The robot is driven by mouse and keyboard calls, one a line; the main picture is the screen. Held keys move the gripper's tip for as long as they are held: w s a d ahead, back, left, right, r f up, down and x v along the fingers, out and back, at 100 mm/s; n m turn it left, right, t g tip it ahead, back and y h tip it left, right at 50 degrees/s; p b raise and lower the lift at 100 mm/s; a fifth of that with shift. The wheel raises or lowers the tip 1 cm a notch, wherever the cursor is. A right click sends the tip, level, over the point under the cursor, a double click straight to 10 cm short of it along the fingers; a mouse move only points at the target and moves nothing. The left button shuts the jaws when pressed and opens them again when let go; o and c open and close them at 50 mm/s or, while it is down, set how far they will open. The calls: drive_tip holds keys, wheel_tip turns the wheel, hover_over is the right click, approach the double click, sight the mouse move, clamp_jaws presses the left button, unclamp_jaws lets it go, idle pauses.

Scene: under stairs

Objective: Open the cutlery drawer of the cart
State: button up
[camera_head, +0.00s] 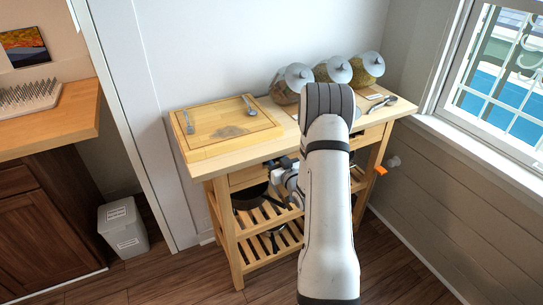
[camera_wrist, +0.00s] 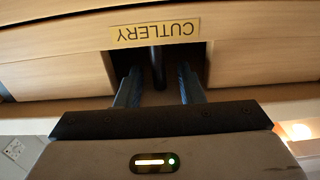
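The wooden cart (camera_head: 203,161) stands against the wall in the head view. My gripper (camera_head: 281,168) is at its front, just under the top; my arm hides much of that side. In the wrist view, which is upside down, a "CUTLERY" label (camera_wrist: 155,32) sits on a pale wooden strip. My gripper's two dark fingers (camera_wrist: 158,86) stand apart below the label. A slim dark bar (camera_wrist: 157,68) lies between them, with a gap visible on each side. I cannot tell whether this bar is the drawer handle. I cannot make out whether the drawer stands out from the cart.
On the cart top are a cutting board (camera_head: 208,139) with utensils and several lidded jars (camera_head: 370,65). Pans lie on slatted shelves below. A white bin (camera_head: 123,228) and a wooden counter (camera_head: 50,122) are left; a window (camera_head: 500,75) is right. Floor before the cart looks clear.

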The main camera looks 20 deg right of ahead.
drive_tip(key=shift+w, duration=0.55)
drive_tip(key=shift+c, duration=0.2)
clamp_jaws()
idle(0.8)
